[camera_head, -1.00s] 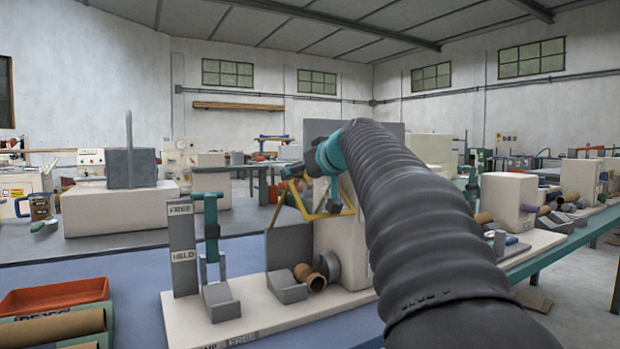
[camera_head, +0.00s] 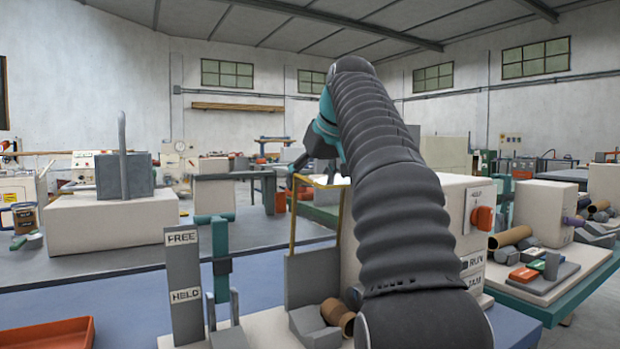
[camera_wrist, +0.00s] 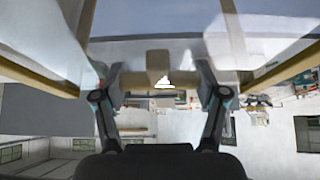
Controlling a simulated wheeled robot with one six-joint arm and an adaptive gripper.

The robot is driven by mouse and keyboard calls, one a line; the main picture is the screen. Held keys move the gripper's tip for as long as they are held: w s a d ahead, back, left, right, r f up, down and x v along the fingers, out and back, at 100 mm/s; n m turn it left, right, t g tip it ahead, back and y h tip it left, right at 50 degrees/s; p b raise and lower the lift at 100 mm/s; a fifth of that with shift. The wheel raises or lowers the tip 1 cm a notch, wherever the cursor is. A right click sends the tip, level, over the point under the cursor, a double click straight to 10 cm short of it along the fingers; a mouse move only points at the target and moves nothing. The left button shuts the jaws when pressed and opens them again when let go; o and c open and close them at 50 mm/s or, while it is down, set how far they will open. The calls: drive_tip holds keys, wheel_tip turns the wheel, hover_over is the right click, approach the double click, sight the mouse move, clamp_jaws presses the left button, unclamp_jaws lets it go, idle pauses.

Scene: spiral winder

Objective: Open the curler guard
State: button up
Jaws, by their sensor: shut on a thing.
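The curler guard (camera_head: 293,218) is a clear panel in a yellow frame, on the pale machine behind my arm. Its frame bars stand near upright, with the upper edge near my gripper (camera_head: 292,174). In the wrist view, the guard's frame (camera_wrist: 42,70) runs along both sides, and a tan block (camera_wrist: 158,66) sits on a crossbar between my fingers (camera_wrist: 160,84). My gripper is shut on the guard at this edge. The exact finger contact is hard to see, and my arm hides much of the guard's right side.
A grey post marked FREE and HELD (camera_head: 184,275) with a teal lever (camera_head: 221,262) stands left of the guard. A cardboard tube (camera_head: 337,314) lies below it. An orange knob (camera_head: 482,218) is on the machine's right. A red tray (camera_head: 48,338) is at lower left.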

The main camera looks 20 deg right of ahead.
drive_tip(key=shift+w+f, duration=0.1)
idle(0.3)
drive_tip(key=o, duration=1.4)
drive_tip(key=shift+v, duration=2.6)
drive_tip(key=shift+s+d, duration=0.25)
drive_tip(key=shift+s, duration=1.7)
drive_tip(key=shift+s+d, duration=0.2)
drive_tip(key=shift+s, duration=1.8)
drive_tip(key=shift+s+d, duration=0.25)
drive_tip(key=shift+s, duration=1.7)
